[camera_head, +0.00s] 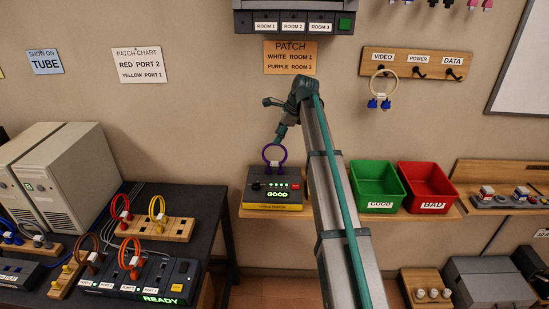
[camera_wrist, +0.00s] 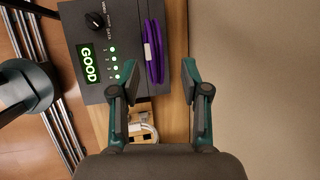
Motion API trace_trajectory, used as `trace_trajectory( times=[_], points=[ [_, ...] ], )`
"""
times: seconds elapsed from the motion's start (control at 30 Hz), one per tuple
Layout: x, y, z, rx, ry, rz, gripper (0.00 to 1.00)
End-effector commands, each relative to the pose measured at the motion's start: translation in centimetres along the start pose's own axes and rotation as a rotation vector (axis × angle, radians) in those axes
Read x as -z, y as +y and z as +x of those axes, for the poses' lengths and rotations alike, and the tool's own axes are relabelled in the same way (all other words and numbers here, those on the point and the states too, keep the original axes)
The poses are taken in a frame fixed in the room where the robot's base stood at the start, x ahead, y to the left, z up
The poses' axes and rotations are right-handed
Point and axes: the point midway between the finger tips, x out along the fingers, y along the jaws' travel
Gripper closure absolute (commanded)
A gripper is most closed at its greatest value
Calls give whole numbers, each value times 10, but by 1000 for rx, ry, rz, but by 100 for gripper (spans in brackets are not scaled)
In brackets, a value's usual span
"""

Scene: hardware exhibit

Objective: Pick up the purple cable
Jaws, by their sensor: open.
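The purple cable (camera_head: 275,153) stands as an upright loop on the cable tester (camera_head: 274,205), in the middle of the head view. The tester's display reads GOOD. In the wrist view the purple cable (camera_wrist: 150,52) shows edge-on with a pale tag, beside the tester's dial and green lights. My gripper (camera_wrist: 160,72) is open and empty, its two teal-tipped fingers on either side of the cable's line, with the cable ahead of the tips. I see no contact. In the head view my gripper is small, above the cable, and its fingers are hard to make out.
A green GOOD bin (camera_head: 378,186) and a red BAD bin (camera_head: 427,187) stand on the shelf to the right. A white cable (camera_wrist: 143,128) lies below the tester in the wrist view. A dark table (camera_head: 205,213) with plugged cables is at left. The wall behind is close.

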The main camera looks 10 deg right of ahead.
Motion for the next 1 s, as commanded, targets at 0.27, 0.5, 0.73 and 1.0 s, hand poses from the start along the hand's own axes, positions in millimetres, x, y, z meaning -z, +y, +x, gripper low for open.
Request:
trace_trajectory(
  times=[0.27,0.5,0.73,1.0],
  points=[
    [3,2,14,0,1,0,54],
    [7,3,44,-1,1,0,54],
    [8,4,56,1,1,0,54],
    [8,3,56,1,1,0,81]
  ],
)
